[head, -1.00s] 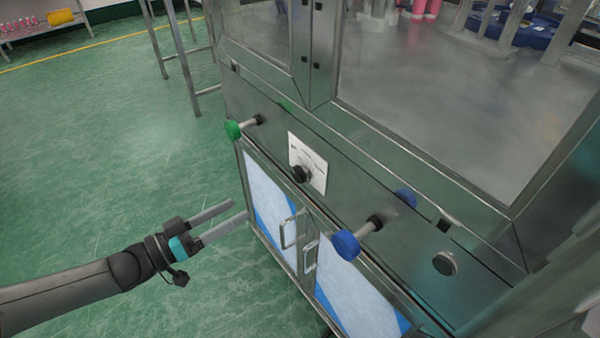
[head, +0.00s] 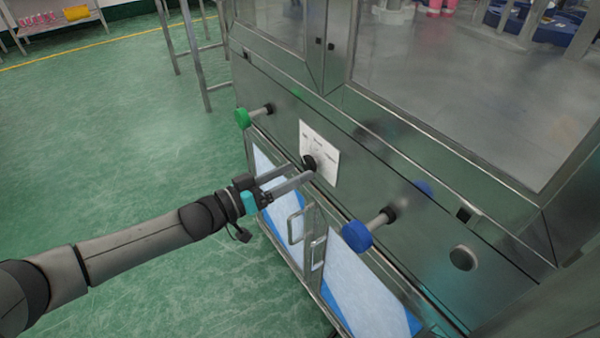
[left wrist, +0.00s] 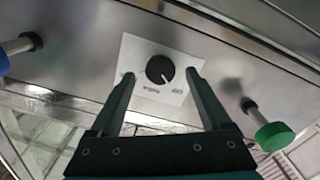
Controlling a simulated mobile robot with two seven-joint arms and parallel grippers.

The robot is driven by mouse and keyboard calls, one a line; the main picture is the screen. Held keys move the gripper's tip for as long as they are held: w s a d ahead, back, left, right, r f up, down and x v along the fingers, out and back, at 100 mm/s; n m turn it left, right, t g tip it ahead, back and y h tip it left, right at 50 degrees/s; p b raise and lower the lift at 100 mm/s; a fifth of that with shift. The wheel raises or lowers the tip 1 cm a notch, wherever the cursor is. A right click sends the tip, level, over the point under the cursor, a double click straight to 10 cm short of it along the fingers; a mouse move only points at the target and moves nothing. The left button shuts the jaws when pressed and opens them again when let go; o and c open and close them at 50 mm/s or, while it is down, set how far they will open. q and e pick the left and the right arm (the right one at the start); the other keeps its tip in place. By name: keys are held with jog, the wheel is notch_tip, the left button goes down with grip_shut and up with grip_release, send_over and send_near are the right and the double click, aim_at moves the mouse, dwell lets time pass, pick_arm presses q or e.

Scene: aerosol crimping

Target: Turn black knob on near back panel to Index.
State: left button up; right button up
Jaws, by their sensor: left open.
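The black knob (head: 309,162) sits on a white label plate (head: 326,158) on the machine's near panel. My right gripper is not in view.
A green-headed handle (head: 243,118) sticks out left of the label, and a blue-headed handle (head: 357,235) sticks out to the right. Cabinet doors with metal handles (head: 296,226) lie below. Green floor is free at left.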

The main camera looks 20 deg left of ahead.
pick_arm(q)
jog(key=shift+x, duration=1.15)
jog(key=shift+c, duration=0.3)
grip_shut()
